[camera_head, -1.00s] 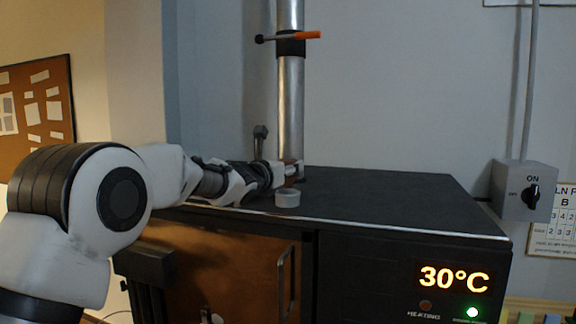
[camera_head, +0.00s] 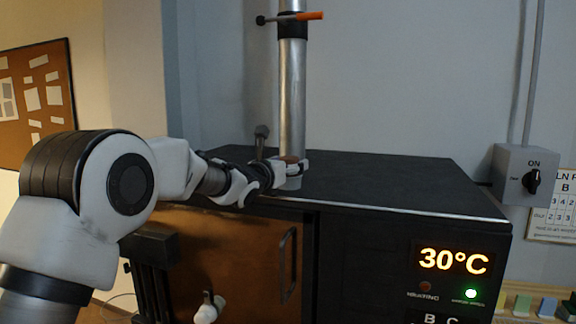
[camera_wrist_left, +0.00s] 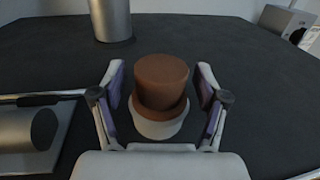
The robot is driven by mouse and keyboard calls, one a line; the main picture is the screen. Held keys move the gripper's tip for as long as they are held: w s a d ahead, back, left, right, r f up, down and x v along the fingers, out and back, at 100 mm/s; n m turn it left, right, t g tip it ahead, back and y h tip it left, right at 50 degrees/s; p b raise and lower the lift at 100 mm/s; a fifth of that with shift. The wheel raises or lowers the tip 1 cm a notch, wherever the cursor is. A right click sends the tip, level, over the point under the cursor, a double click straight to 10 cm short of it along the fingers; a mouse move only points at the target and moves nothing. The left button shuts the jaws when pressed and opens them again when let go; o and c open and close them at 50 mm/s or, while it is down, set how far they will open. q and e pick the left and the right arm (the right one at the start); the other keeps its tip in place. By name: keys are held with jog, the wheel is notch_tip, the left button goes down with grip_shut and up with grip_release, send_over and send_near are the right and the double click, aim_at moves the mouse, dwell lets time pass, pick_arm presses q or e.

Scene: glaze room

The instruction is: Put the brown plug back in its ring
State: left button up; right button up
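The brown plug (camera_wrist_left: 161,82) stands upright between the fingers of my left gripper (camera_wrist_left: 160,92) in the left wrist view. Dark gaps show between the plug and both finger pads, so the gripper looks open around it. The pale ring (camera_wrist_left: 158,130) is directly below the plug, whose wider brown lower edge meets it; how deep the plug sits is hidden. My right gripper is not in view.
The black kiln top (camera_head: 390,186) is clear to the right. A metal pipe (camera_head: 291,95) with an orange-handled lever (camera_head: 300,16) rises just behind the gripper. A switch box (camera_head: 524,175) hangs on the right wall. The display (camera_head: 453,261) reads 30°C.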

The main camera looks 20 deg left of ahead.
pick_arm(q)
jog(key=shift+r, duration=0.15)
jog(key=shift+r+p, duration=0.3)
jog(key=shift+p, duration=0.25)
jog(key=s+b, duration=0.1)
jog(key=b, duration=0.1)
jog(key=s+f, duration=0.1)
jog(key=shift+s+a+b, duration=0.25)
jog(key=shift+s+b, duration=0.1)
jog(key=shift+b, duration=0.05)
jog(key=s+a+b, duration=0.1)
jog(key=s+b, duration=0.3)
jog(key=s, duration=0.5)
jog(key=shift+a+r, duration=0.35)
jog(key=shift+s, duration=0.1)
